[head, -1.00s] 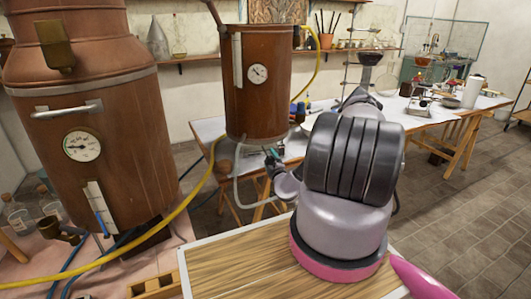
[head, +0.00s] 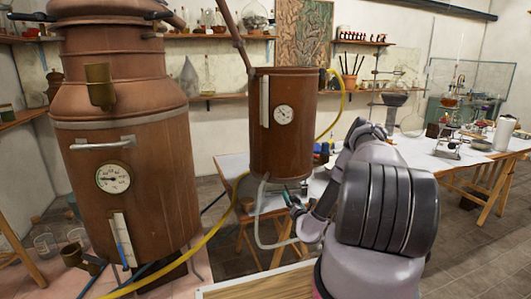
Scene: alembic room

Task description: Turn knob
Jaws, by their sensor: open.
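A smaller copper vessel (head: 283,140) with a round dial stands near the middle of the head view. A pale hose hangs from its lower end. My arm reaches in from the right, and my gripper (head: 290,198) is just below and to the right of the vessel's bottom edge. The gripper is small and dark with a bit of teal at the tip. It is open. I cannot make out a separate knob there; it is too small or hidden by the gripper. Whether the gripper touches anything cannot be told.
A large copper still (head: 130,165) with a gauge stands at the left. A yellow hose (head: 215,232) runs between the vessels. A white-topped table (head: 232,165) is behind, and a wooden board edge (head: 255,284) lies in front. Bare floor shows at the right.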

